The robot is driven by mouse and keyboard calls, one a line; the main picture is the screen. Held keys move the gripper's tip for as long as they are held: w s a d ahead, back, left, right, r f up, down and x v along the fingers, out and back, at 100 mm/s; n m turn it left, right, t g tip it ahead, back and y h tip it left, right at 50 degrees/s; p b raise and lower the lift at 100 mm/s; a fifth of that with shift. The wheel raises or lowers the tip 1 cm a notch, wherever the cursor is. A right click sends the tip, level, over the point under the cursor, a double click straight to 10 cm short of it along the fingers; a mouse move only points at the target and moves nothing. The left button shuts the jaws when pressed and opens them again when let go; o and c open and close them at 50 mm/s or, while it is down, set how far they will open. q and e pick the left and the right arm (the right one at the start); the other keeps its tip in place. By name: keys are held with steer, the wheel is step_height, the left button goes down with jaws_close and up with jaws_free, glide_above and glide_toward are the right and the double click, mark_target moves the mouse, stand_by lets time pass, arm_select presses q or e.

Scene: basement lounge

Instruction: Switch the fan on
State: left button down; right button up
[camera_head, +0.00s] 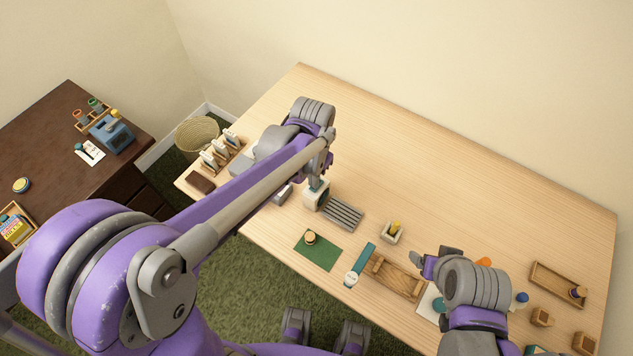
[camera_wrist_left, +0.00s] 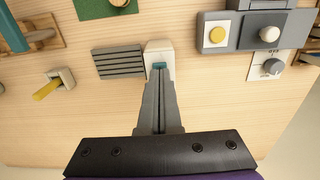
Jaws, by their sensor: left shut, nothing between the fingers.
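A small white box-shaped device (camera_head: 313,201) with a round dark front, which looks like the fan, stands on the light wooden table. In the left wrist view it is a white block (camera_wrist_left: 158,48) with a teal piece (camera_wrist_left: 160,66) on it. My left gripper (camera_head: 318,184) points down at its top. In the left wrist view the closed fingertips (camera_wrist_left: 160,80) are at the teal piece, touching or very near it; I cannot tell which. Nothing is between the fingers. My right gripper (camera_head: 428,264) is over the table's right part, and its finger gap is unclear.
A grey slatted block (camera_head: 343,213) stands right beside the device. A green mat (camera_head: 318,252), wooden tray (camera_head: 398,278) and small yellow-topped holder (camera_head: 391,234) are nearby. The table's back is clear.

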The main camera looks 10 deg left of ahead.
arm_select(q)
steer(key=shift+f+b, duration=0.5)
steer(key=shift+f, duration=0.3)
steer(key=shift+r, duration=0.1)
steer(key=shift+r+p, duration=2.15)
steer(key=shift+r, duration=1.35)
steer(key=s+a+n+t, duration=0.2)
steer(key=s+a, duration=0.1)
steer(key=s, duration=0.3)
steer(key=s+a+r+n+t, duration=0.1)
steer(key=s+a+n+t, duration=0.1)
steer(key=s, duration=0.5)
steer(key=shift+s+a+r+t, duration=0.25)
steer(key=shift+s+a+t, duration=0.05)
steer(key=shift+a+t, duration=0.45)
